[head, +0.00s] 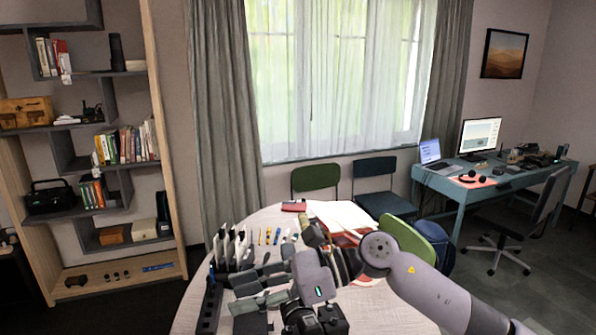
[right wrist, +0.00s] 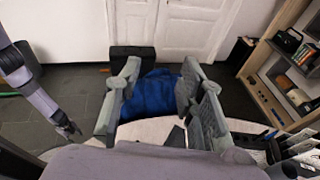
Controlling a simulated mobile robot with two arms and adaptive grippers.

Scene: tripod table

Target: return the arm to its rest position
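My right arm reaches in from the right of the head view over the round table (head: 375,308). Its gripper (head: 240,289) points left, above the table's near-left part. In the right wrist view the two fingers of my right gripper (right wrist: 160,75) stand well apart with nothing held between them. Beyond them are a blue object (right wrist: 152,95) and the floor. An arm at the left of the right wrist view, apparently my left one, ends in a small gripper (right wrist: 68,131); its fingers are too small to judge. My left gripper does not show in the head view.
A dark rack with upright white pieces (head: 222,250) stands on the table's left side, close to my right gripper. Several small tools (head: 270,236), papers (head: 340,213) and a red item (head: 294,205) lie farther back. Chairs (head: 316,178) stand around the table.

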